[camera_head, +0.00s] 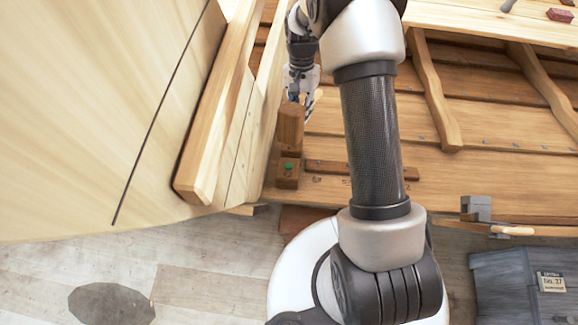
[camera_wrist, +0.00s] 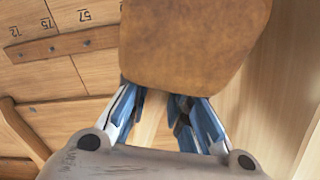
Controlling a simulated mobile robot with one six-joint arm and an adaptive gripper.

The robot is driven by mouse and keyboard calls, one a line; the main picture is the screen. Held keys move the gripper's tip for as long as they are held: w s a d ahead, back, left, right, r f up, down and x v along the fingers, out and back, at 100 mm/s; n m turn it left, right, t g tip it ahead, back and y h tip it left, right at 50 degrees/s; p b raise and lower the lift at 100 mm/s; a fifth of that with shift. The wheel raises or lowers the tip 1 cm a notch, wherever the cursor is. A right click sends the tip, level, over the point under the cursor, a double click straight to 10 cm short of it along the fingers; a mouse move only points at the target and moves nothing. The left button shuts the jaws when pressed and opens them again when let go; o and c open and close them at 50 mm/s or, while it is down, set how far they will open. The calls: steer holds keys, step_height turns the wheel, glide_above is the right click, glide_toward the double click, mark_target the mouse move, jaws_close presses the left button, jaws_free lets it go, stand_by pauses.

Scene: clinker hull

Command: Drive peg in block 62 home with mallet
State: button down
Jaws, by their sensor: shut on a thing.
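My gripper (camera_head: 304,92) is shut on the mallet and shows upper centre in the head view. In the wrist view its blue fingers (camera_wrist: 165,102) close around the light wooden handle (camera_wrist: 150,118). The brown mallet head (camera_wrist: 195,42) fills the top of that view, beyond the fingertips. In the head view the mallet head (camera_head: 290,124) stands just above a small brown block (camera_head: 287,182) in the picture. A green spot, perhaps a peg end (camera_head: 288,166), shows on this block. I cannot read its number or tell whether mallet and peg touch. The wrist view hides the block.
A wooden strip (camera_head: 362,170) runs right of the block along the planking; numbers are marked beside it in the wrist view (camera_wrist: 83,16). A thick upright timber (camera_head: 215,130) stands close on the left. A grey clamp (camera_head: 476,208) and grey chest (camera_head: 520,285) are at right.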

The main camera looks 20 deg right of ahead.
steer(key=shift+w, duration=0.35)
steer(key=shift+s+r, duration=0.1)
steer(key=shift+r, duration=0.1)
steer(key=p+v, duration=0.3)
steer(key=v, duration=0.2)
steer(key=shift+d+p, duration=0.1)
steer(key=shift+p, duration=0.3)
steer(key=shift+f, duration=0.15)
